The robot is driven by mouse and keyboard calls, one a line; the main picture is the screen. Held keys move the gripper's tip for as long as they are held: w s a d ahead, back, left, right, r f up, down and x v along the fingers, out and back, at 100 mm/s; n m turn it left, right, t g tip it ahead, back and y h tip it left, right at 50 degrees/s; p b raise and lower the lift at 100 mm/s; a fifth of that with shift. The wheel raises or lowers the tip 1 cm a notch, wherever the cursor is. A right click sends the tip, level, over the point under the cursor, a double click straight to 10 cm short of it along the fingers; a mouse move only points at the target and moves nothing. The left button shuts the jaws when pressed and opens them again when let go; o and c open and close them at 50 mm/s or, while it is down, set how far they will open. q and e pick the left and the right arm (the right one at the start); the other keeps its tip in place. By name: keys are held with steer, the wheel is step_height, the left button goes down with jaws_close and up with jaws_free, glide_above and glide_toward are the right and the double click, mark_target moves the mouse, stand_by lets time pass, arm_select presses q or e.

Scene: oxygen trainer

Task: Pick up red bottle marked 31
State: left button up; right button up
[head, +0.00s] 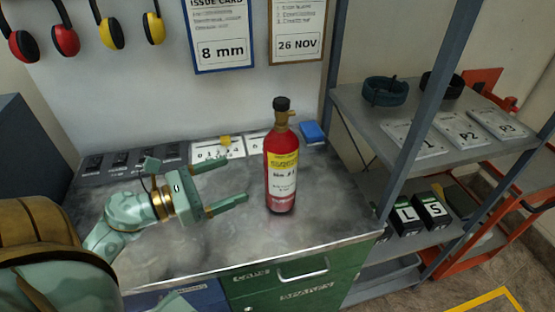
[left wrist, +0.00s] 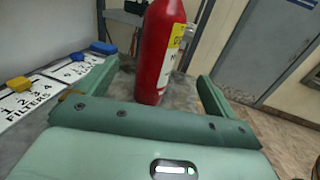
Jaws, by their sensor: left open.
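The red bottle (head: 281,165) stands upright on the grey bench top, with a black cap and a yellow and white label. The label's number is too small to read surely. My left gripper (head: 243,182) is open and level, just left of the bottle, with its fingers pointing towards it. In the left wrist view the bottle (left wrist: 158,50) stands ahead, between the lines of the two open fingers (left wrist: 155,85). The bottle's top is cut off there. The jaws are empty. My right gripper is not in view.
The bench top (head: 240,245) is clear around the bottle. Numbered filter cards (head: 218,151) and a blue block (head: 313,132) lie behind it. A metal shelf (head: 440,150) with plates, straps and boxes stands to the right. Ear defenders (head: 65,40) hang on the wall.

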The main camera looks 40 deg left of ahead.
mark_target(266, 165)
arm_select(q)
steer(key=x, duration=0.4)
steer(key=p+x, duration=0.1)
steer(key=x, duration=0.4)
steer(key=shift+w+d+r+p, duration=0.1)
steer(key=shift+r+p, duration=0.1)
steer(key=shift+p, duration=0.1)
steer(key=shift+w+d, duration=0.3)
steer(key=shift+w, duration=0.2)
steer(key=x, duration=0.4)
steer(key=shift+w+f+p, duration=0.1)
steer(key=shift+w+p, duration=0.2)
steer(key=shift+w, duration=0.1)
steer(key=c, duration=1.6)
jaws_close()
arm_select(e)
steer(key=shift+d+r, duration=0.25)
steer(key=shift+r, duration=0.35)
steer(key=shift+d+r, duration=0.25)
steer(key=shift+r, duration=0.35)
